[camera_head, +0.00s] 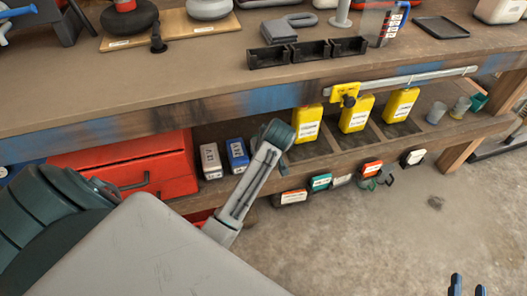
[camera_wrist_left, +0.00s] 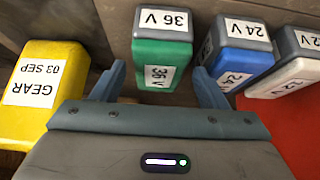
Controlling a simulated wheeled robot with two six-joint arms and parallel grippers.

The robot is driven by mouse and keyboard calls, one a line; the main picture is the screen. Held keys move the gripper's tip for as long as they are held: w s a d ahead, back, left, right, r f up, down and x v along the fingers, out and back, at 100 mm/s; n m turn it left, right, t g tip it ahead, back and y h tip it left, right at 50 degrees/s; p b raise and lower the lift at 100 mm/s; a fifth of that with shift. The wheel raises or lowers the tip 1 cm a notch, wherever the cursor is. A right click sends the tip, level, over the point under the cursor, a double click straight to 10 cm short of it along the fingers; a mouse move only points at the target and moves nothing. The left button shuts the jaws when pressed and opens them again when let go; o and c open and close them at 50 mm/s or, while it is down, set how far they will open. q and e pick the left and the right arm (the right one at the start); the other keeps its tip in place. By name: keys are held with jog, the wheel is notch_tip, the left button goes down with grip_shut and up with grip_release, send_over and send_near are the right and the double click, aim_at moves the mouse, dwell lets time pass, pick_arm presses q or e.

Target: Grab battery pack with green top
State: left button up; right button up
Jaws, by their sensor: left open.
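The green battery pack (camera_wrist_left: 152,52), labelled 36 V, stands ahead of my left gripper (camera_wrist_left: 160,88) in the left wrist view. That gripper is open, one finger toward each side of the pack's near end, and I see no grip on it. In the head view my left arm hides the green pack and the left gripper. A blue pack (camera_wrist_left: 243,62), labelled 24 V, and a whitish pack (camera_wrist_left: 285,78), labelled 12 V, stand to its right; the head view shows the blue pack (camera_head: 237,156) and whitish pack (camera_head: 211,161) on the lower shelf. My right gripper (camera_head: 467,284) is open and empty.
A yellow box (camera_wrist_left: 38,92) stands left of the green pack. Yellow boxes (camera_head: 307,124) line the lower shelf. The workbench edge (camera_head: 200,125) overhangs it. A red drawer cabinet (camera_head: 130,170) is left of the packs.

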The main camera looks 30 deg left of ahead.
pick_arm(q)
jog(key=shift+w+a, duration=0.4)
jog(key=b+x, duration=0.1)
jog(key=x, duration=0.4)
jog(key=shift+w+a+b, duration=0.25)
jog(key=shift+a+b, duration=0.05)
pick_arm(e)
notch_tip(320, 180, up, 9)
jog(key=w+t, duration=0.1)
jog(key=t, duration=0.4)
jog(key=shift+d+r+n+t, duration=0.15)
jog(key=shift+d+n+t, duration=0.1)
jog(key=shift+n+t, duration=0.15)
pick_arm(q)
jog(key=shift+c, duration=0.5)
jog(key=c, duration=1.1)
